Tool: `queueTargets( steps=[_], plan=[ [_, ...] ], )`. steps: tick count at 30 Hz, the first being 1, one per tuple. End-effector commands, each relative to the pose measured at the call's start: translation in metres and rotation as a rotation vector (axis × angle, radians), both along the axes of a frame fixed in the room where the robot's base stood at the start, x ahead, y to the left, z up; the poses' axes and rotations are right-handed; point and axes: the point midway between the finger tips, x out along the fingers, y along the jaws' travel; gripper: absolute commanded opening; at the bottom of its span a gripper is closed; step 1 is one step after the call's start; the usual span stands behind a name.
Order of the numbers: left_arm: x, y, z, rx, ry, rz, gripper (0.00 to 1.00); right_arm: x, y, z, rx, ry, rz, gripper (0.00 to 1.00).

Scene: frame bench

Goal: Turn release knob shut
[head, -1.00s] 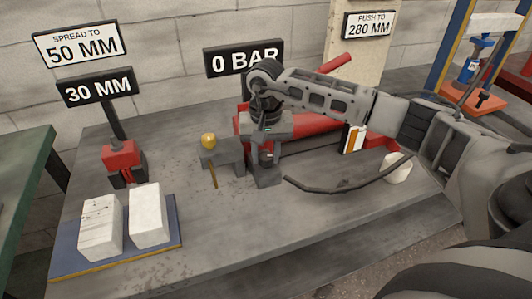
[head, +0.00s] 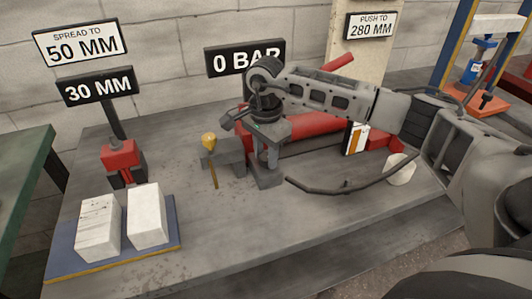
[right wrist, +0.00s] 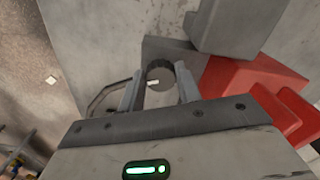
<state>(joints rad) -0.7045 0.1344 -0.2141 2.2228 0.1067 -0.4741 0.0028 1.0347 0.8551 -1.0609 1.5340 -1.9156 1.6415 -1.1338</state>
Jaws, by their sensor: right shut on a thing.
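The release knob (right wrist: 160,74) is a small grey round piece with a pale mark on its face, seen between my fingers in the right wrist view. My right gripper (right wrist: 160,88) is shut on it, one finger on each side. In the head view, my right gripper (head: 268,168) points down at the front end of the red pump body (head: 305,128). The knob is hidden there behind the gripper. The pump body also shows red in the right wrist view (right wrist: 245,85). A sign (head: 232,62) behind reads 0 BAR. My left gripper is not in view.
A grey block (head: 232,158) with a yellow-topped piece (head: 209,142) stands just left of my right gripper. A dark curved bar (head: 330,190) lies in front of the pump. A red spreader (head: 121,157) and white blocks (head: 147,217) are at left. The front bench (head: 230,245) is clear.

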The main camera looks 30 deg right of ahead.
Motion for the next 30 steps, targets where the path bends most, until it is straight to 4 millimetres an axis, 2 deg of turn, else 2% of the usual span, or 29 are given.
queueTargets(
  steps=[6, 15, 30],
  plan=[
    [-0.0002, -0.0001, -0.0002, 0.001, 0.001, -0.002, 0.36, 0.0014, -0.0011, 0.0011, -0.003, -0.002, -0.177, 0.11],
    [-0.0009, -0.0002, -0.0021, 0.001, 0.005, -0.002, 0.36, 0.0020, -0.0014, 0.0012, -0.003, -0.003, -0.336, 0.11],
    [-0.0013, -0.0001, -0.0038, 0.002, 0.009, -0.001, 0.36, 0.0023, -0.0018, 0.0013, -0.004, -0.003, -0.397, 0.11]
  ],
)
